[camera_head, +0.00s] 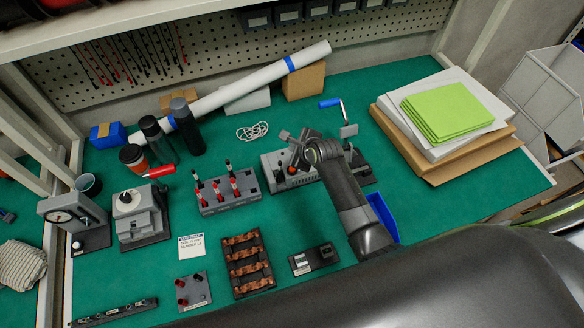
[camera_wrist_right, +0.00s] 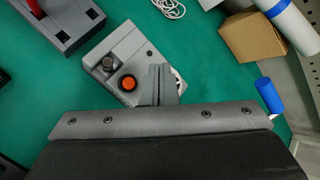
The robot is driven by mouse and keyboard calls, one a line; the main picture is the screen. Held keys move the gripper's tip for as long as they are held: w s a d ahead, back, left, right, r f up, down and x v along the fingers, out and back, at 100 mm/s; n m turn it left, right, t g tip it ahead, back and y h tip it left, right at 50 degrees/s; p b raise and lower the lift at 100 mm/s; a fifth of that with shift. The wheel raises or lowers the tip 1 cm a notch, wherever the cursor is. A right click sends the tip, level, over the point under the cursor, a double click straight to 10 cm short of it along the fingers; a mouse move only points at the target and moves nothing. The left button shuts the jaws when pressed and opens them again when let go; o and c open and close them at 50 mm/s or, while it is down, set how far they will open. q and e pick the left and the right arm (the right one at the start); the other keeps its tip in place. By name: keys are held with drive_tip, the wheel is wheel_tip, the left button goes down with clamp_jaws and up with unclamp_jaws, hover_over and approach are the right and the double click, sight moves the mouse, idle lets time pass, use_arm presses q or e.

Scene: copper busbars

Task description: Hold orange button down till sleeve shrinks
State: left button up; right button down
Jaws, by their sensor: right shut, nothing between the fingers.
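A grey box-shaped unit (camera_head: 270,172) stands on the green bench, with an orange button (camera_head: 292,170) on its top. The right wrist view shows the unit (camera_wrist_right: 140,45) with the orange button (camera_wrist_right: 128,84) and a dark round knob (camera_wrist_right: 110,62) beside it. My right gripper (camera_head: 300,152) is over the unit. In the right wrist view its fingers (camera_wrist_right: 159,75) are shut and empty, just to the right of the button; I cannot tell whether they touch the unit. The button is uncovered there. I cannot make out a sleeve; part of the unit is hidden behind my gripper. My left gripper is out of view.
A block with red and black handles (camera_head: 228,193) stands left of the unit. A blue-handled crank (camera_head: 331,103) rises behind and right. A rack of copper pieces (camera_head: 246,262) lies in front. Cardboard with green sheets (camera_head: 440,108) lies right. A long white tube (camera_head: 250,85) lies behind.

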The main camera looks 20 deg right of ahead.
drive_tip(key=b, duration=0.7)
hover_over(294, 172)
wheel_tip(294, 172, down, 7)
drive_tip(key=shift+r, duration=0.1)
drive_tip(key=shift+f+b, duration=0.4)
drive_tip(key=shift+f, duration=0.45)
drive_tip(key=shift+f, duration=0.15)
idle(0.8)
drive_tip(key=shift+f, duration=0.25)
drive_tip(key=shift+f, duration=0.55)
idle(4.2)
